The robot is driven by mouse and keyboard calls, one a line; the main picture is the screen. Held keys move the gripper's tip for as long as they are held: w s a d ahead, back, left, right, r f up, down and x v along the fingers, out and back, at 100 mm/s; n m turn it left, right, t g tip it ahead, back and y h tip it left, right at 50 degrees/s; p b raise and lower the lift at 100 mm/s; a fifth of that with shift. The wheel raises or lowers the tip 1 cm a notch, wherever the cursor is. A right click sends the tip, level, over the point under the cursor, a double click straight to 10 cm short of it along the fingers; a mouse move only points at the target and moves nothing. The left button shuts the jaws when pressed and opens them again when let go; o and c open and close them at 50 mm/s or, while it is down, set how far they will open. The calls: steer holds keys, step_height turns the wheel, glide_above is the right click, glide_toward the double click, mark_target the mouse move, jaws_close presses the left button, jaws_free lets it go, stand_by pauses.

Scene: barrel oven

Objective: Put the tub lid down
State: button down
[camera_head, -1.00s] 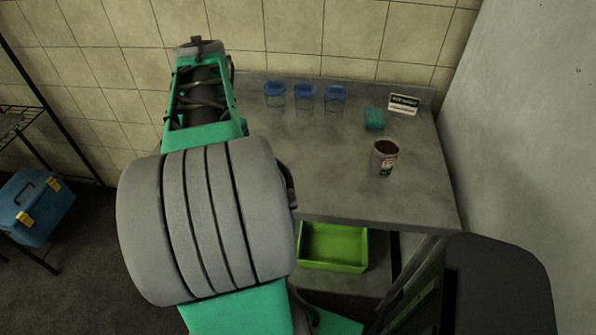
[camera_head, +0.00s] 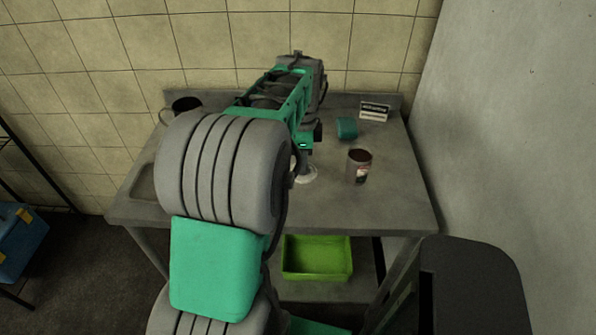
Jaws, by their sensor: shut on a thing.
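The tub (camera_head: 358,168) is an open, upright container with a dark brown top and a label on its side. It stands on the grey counter right of my arm. A pale, round, flat thing that looks like the tub lid (camera_head: 307,174) shows left of the tub, low over or at the counter. My gripper (camera_head: 298,164) is mostly hidden behind my arm, directly above the pale lid, and is shut on it. I cannot tell whether the lid touches the counter.
A teal container (camera_head: 346,128) and a small sign (camera_head: 374,111) stand at the back right of the counter (camera_head: 395,190). A dark pot (camera_head: 186,104) is at the back left. A green bin (camera_head: 317,258) sits below. Free counter lies right of the tub.

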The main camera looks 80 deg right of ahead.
steer(key=d+f, duration=0.1)
steer(key=w+d+f, duration=0.1)
steer(key=f, duration=0.1)
steer(key=w+d+f, duration=0.1)
steer(key=f, duration=0.1)
steer(key=shift+d+p, duration=0.15)
steer(key=shift+p, duration=0.15)
steer(key=shift+f, duration=1.5)
steer(key=shift+f, duration=0.2)
steer(key=c, duration=1.5)
jaws_free()
steer(key=shift+r, duration=0.1)
